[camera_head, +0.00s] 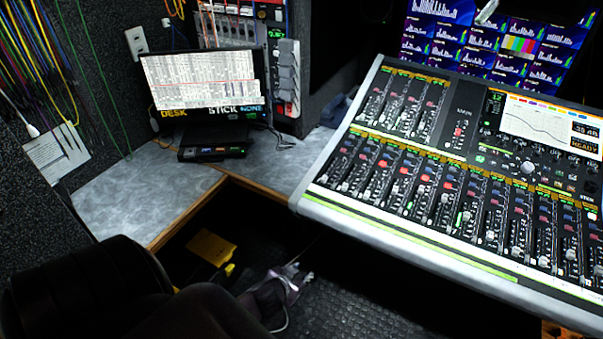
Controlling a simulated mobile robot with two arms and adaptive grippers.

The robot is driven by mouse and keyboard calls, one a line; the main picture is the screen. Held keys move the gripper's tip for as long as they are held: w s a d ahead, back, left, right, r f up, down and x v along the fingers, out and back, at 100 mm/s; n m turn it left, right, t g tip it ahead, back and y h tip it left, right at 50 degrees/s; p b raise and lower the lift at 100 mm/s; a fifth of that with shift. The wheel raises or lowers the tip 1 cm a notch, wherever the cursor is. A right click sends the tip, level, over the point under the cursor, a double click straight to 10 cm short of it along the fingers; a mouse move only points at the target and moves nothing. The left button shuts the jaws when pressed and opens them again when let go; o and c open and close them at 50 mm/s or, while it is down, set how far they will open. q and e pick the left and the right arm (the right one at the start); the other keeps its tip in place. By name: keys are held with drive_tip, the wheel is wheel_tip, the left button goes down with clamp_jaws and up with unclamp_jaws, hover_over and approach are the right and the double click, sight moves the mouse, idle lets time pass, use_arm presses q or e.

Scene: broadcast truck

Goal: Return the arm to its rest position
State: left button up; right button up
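My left arm (85,285) is black and comes in from the lower left corner. It reaches across the bottom of the view. My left gripper (290,281) is at its end, low in the dark gap between the grey worktop and the mixing console. It looks small and dim, with pale grey parts at its tip. I see nothing clearly held in it, and I cannot tell how far its fingers are apart. It appears clear of the console's front edge. My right gripper is not in view.
The mixing console (408,213) fills the right side. The grey worktop (145,190) with a wooden edge carries a monitor (202,82) on a black box (212,148). A yellow item (210,247) lies low in the gap. Cables (45,60) hang on the left wall.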

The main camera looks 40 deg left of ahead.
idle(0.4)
use_arm(q)
drive_tip(key=s+d+f+m+g+h, duration=0.1)
drive_tip(key=s+d+f+g, duration=0.25)
drive_tip(key=s+f, duration=0.8)
drive_tip(key=s+d+f+m+g+h, duration=0.15)
drive_tip(key=s+d+f, duration=0.25)
drive_tip(key=s+f, duration=0.8)
drive_tip(key=s+d+f+g, duration=0.1)
drive_tip(key=s+d, duration=0.1)
drive_tip(key=s, duration=0.4)
drive_tip(key=s+d+f+g, duration=0.1)
drive_tip(key=s+d+f, duration=0.1)
drive_tip(key=s, duration=0.5)
drive_tip(key=shift+d+m+g, duration=0.4)
drive_tip(key=shift+m, duration=0.05)
